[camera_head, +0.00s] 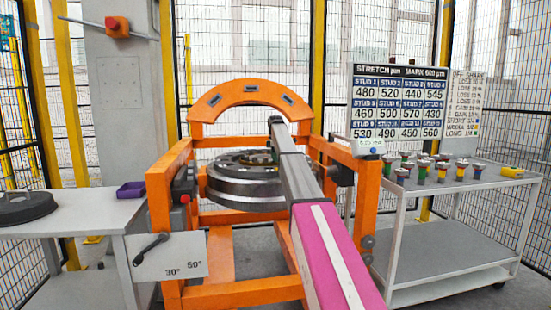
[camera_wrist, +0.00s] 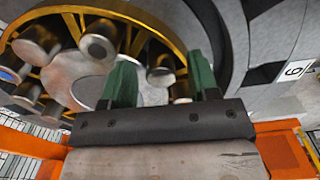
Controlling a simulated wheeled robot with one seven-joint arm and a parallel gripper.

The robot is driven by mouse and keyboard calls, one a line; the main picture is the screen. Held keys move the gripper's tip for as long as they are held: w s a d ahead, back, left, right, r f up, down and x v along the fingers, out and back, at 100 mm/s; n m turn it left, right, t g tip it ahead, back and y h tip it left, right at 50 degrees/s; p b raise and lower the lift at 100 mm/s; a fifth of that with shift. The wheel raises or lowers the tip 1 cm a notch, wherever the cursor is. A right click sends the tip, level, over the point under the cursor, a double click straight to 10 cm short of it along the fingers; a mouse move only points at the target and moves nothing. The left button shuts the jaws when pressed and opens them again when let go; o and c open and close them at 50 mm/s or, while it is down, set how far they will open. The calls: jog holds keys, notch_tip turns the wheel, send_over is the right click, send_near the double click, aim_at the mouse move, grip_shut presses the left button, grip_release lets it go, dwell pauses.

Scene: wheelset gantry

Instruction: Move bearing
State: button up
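The bearing shows close up in the wrist view, with a yellow cage (camera_wrist: 142,38) and several grey rollers around a pale round centre. In the head view a large dark steel ring assembly (camera_head: 245,198) lies in the orange stand, and my arm covers part of its right side. My gripper (camera_wrist: 162,75) has two green fingers set well apart, over the lower part of the cage and rollers. The fingers look open, and I see nothing clamped between them. Whether the fingertips touch the bearing is unclear. In the head view my gripper is mostly hidden by the arm.
The orange gantry (camera_head: 252,88) surrounds the ring, with an arch behind and posts on both sides. A grey cart (camera_head: 455,240) with several studs stands right. A table (camera_head: 75,218) with a dark disc (camera_head: 25,207) and purple bin (camera_head: 131,190) stands left.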

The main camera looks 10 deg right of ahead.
jog(key=shift+r, duration=0.1)
notch_tip(320, 180, up, 11)
jog(key=shift+f, duration=0.2)
jog(key=shift+s, duration=0.1)
dwell(0.4)
